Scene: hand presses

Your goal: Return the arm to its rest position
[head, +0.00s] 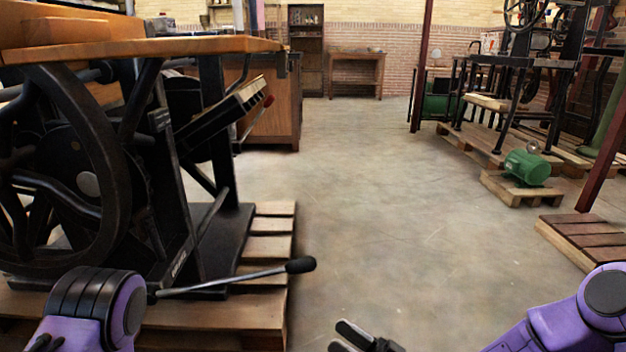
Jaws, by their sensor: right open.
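My right gripper (357,338) shows at the bottom edge of the head view, right of the pallet. Its dark fingers are apart and nothing shows between them. My purple right arm (560,325) comes in at the lower right corner. My purple left arm (95,315) shows at the lower left, in front of the hand press. My left gripper is outside the picture. A black lever with a round knob (300,265) reaches out from the press between the two arms, apart from my right gripper.
A large black hand press (75,170) with a wooden top stands on a wooden pallet (270,235) at left. A green motor (527,168) sits on a small pallet at right, near a dark red post (605,135). The concrete floor (390,215) between is clear.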

